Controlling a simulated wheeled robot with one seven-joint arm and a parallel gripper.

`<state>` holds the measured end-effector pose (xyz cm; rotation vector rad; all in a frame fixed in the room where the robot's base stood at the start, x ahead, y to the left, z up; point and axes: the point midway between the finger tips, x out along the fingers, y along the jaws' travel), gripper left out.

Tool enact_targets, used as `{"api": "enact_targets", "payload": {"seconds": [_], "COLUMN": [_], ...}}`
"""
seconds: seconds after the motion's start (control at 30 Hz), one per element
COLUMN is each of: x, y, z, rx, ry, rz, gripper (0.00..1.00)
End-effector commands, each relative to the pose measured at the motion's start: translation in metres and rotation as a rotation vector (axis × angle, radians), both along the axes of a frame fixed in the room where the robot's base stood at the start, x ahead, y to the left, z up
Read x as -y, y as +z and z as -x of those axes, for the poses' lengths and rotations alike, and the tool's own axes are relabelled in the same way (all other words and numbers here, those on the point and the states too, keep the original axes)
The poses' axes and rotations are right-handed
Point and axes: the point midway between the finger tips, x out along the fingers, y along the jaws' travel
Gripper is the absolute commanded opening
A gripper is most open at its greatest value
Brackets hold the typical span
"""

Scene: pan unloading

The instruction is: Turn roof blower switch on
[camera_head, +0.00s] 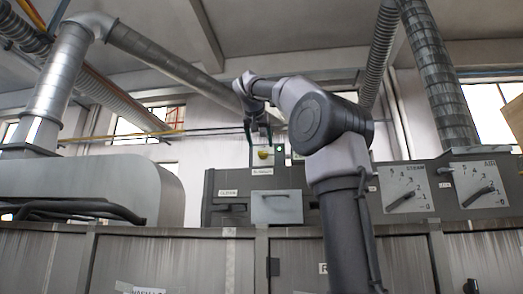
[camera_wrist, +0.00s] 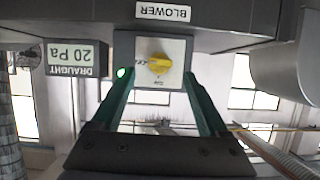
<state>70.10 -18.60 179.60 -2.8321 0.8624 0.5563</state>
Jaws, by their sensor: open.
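The roof blower switch is a yellow knob (camera_wrist: 159,64) on a light grey plate, under a "BLOWER" label that reads upside down in the wrist view. The knob lies roughly sideways there; its small position markings are too blurred to read. It also shows in the head view (camera_head: 264,155). A bright green lamp (camera_wrist: 122,72) sits at the plate's left in the wrist view and at its right in the head view (camera_head: 280,149). My gripper (camera_wrist: 157,80) is open, its green fingers pointing toward the plate with the knob between their tips in the picture. Contact cannot be told.
Below the switch in the head view are a grey drawer-like panel (camera_head: 276,207) and the dark cabinet. Two dial plates (camera_head: 405,188) are at right. Large ducts (camera_head: 163,52) run overhead.

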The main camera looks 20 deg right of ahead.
Motion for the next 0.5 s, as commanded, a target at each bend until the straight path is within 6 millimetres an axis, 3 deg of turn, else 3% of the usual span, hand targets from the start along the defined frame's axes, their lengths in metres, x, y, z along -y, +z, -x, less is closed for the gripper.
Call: {"api": "enact_targets", "payload": {"seconds": [0.2, 0.5], "x": [-0.021, -0.029], "y": [0.015, 0.021], "z": [0.030, 0.042], "rx": [0.001, -0.001], "ry": [0.002, 0.000], "rz": [0.000, 0.000], "gripper": [0.78, 0.78]}}
